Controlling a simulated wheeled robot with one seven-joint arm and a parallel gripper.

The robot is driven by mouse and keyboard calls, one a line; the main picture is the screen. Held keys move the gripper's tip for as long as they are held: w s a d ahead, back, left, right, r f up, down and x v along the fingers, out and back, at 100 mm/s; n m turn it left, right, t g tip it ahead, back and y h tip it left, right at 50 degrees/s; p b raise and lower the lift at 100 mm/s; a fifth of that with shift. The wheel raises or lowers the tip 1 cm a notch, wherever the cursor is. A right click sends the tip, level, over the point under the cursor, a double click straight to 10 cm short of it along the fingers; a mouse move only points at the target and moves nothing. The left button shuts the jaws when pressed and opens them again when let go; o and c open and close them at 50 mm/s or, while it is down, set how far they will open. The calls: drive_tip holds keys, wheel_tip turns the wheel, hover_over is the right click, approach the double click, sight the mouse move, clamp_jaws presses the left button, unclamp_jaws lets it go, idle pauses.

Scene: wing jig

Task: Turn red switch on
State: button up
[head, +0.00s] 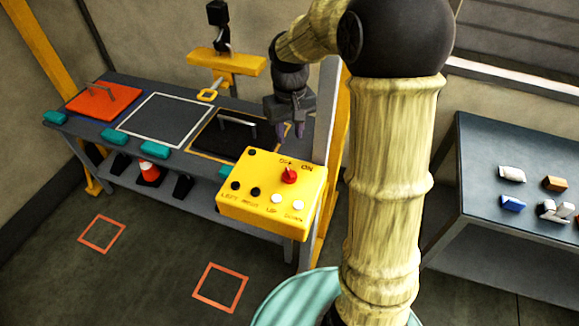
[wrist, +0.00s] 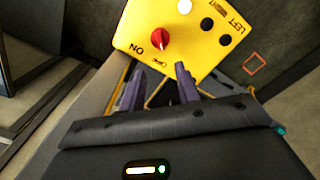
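The red switch (head: 289,175) is a knob on top of a yellow control box (head: 300,219), beside the printed words OFF and ON. It also shows in the wrist view as a red knob (wrist: 160,40) with a white pointer mark; it looks turned nearer to OFF, but I cannot be sure. My gripper (head: 291,130) is above and behind the box in the head view. In the wrist view my gripper (wrist: 160,80) has its two purple fingers apart with nothing between them. The fingertips are short of the knob and do not touch it.
The box also carries black and white buttons (head: 277,199) near the knob. Behind it, a grey bench (head: 150,100) holds a red panel (head: 104,101) and a black panel (head: 232,135) with handles. A side table (head: 520,160) with small blocks stands at right.

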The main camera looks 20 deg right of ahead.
sight(290, 171)
wheel_tip(290, 171, down, 14)
drive_tip(key=shift+f+p, duration=0.1)
drive_tip(key=shift+p, duration=1)
clamp_jaws()
